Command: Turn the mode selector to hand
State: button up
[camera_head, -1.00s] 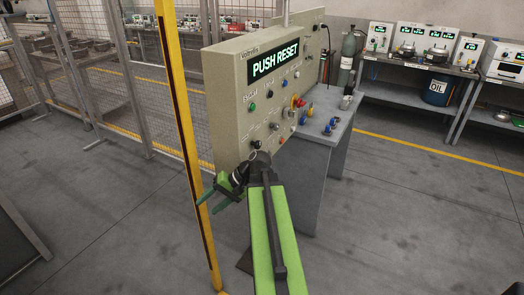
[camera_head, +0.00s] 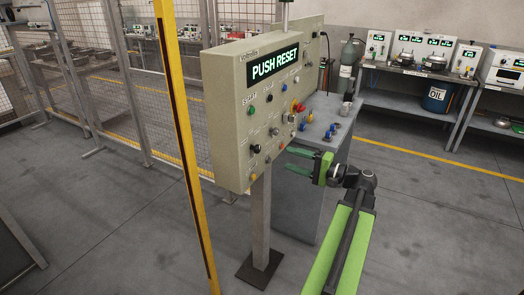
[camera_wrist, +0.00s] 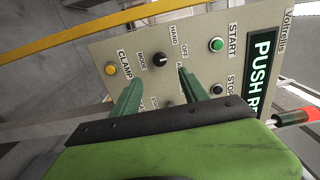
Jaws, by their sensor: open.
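The mode selector is a small black knob (camera_head: 256,148) on the lower left of the beige control panel (camera_head: 228,125). In the wrist view, the knob (camera_wrist: 160,59) has HAND and OFF printed beside it, with MODE on its other side. A pale mark shows on it, too small to read its setting surely. My gripper (camera_head: 289,158) is open and empty, right of the knob in the head view, its green fingers pointing at the panel. In the wrist view, the fingertips (camera_wrist: 160,76) appear either side of the knob's line, apart from it; one hides nearby lettering.
The green START button (camera_wrist: 216,44), black STOP button (camera_wrist: 217,89) and yellow CLAMP button (camera_wrist: 111,68) surround the knob. A red emergency stop (camera_head: 299,106) is further right. A yellow post (camera_head: 181,140) stands left of the panel. A grey bench (camera_head: 318,120) stands behind. The display reads PUSH RESET.

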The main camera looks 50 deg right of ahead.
aim_at(259, 149)
jog(key=x, duration=1.2)
jog(key=shift+w, duration=0.25)
